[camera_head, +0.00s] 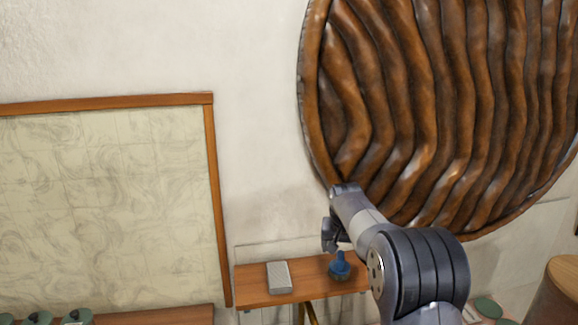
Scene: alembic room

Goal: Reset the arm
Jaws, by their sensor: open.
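My arm rises from the lower right and reaches toward the small wooden table. My gripper (329,236) is at its far end, partly hidden by the wrist. It is open, in front of the wall and above the table, and I see nothing held in it. A small blue object with a narrow neck (340,267) stands on the table below my gripper, close to the arm. In this view they look apart, but the exact gap is hard to tell.
The wooden table (248,284) also bears a grey ribbed block (279,277). A large round carved wooden panel (430,110) hangs behind my arm. A framed board (105,205) is at left, with several green-topped items below it. A wooden piece (565,275) stands at far right.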

